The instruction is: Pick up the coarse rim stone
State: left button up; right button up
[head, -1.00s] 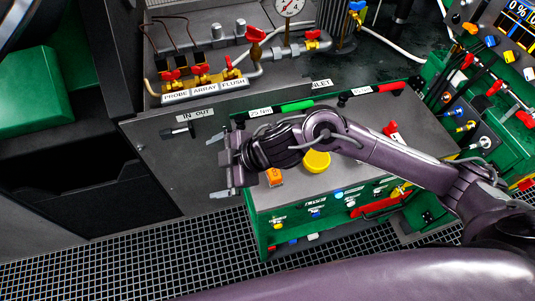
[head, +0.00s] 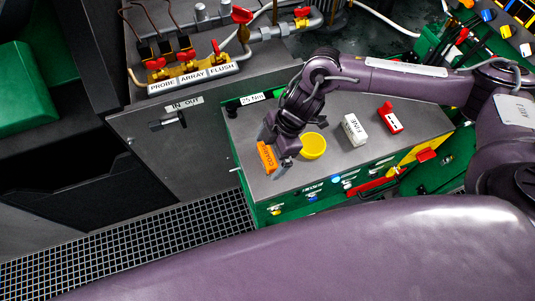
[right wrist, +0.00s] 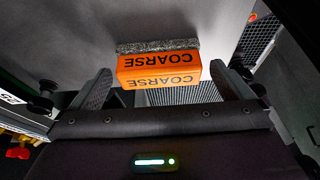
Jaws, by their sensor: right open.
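The coarse rim stone (head: 267,158) is an orange block lettered COARSE on the grey bench top, near its left end. In the right wrist view the stone (right wrist: 158,70) shows its orange faces and a dark, gritty strip along one side. My right gripper (head: 277,163) is right at the stone in the head view, partly covering it. In the right wrist view my right gripper (right wrist: 167,90) is open, with one finger on either side of the stone's near end. Contact between fingers and stone cannot be told. My left gripper is not in view.
A yellow round cup (head: 313,146) stands just right of the stone. A white block marked FINE (head: 355,130) and a red-and-white block (head: 389,118) lie farther right. A valve panel (head: 190,75) rises behind; grated floor (head: 150,235) lies in front.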

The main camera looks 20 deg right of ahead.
aim_at(267, 154)
jog(key=shift+x, duration=0.75)
jog(key=c, duration=1)
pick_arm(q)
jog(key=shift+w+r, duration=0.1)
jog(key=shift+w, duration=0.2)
pick_arm(e)
jog(key=shift+c, duration=0.2)
jog(key=shift+r, duration=0.15)
notch_tip(267, 154, up, 20)
